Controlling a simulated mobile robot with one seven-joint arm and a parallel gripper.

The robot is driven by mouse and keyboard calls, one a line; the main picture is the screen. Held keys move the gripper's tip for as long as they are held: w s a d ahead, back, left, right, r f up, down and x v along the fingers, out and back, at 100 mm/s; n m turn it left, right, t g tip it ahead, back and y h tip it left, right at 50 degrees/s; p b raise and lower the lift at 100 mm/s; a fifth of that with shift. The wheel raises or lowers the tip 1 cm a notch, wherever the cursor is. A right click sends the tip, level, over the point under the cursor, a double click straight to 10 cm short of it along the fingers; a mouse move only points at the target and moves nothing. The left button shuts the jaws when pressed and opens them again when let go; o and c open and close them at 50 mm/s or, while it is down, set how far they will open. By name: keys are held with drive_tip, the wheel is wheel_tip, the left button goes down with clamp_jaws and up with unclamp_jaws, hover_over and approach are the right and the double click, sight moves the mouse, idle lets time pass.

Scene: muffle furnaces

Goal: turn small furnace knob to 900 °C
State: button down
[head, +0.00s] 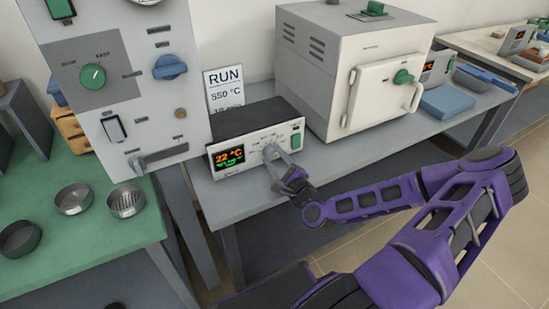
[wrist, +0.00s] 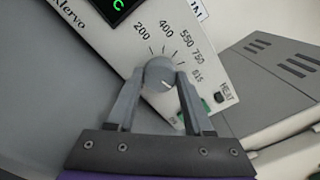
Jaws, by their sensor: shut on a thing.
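The controller box (head: 282,113) stands on the grey bench, with a lit display (head: 229,157) reading 22 °C in orange above green text. Its round grey knob (wrist: 160,71) shows in the wrist view, below a printed scale with 200, 400, 550, 750 and a blurred higher number that I cannot read surely. A short pale mark is on the knob's lower right; what it points to is unclear. My gripper (wrist: 160,77) is shut on the knob, one finger on each side. In the head view my gripper (head: 273,158) is at the panel's middle and mostly covers the knob.
The small white furnace (head: 318,80) stands right of the controller. A RUN card (head: 225,88) reading 550 °C stands behind it. A tall grey panel (head: 110,80) with green and blue knobs is at left. A blue block (head: 447,103) lies at right. The bench front is clear.

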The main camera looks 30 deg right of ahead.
drive_tip(key=shift+c, duration=1.4)
unclamp_jaws()
drive_tip(key=shift+s, duration=0.1)
drive_tip(key=s+p, duration=0.2)
drive_tip(key=s, duration=1.5)
drive_tip(key=shift+s+d+p, duration=0.15)
drive_tip(key=shift+d+p, duration=0.15)
drive_tip(key=shift+p, duration=0.05)
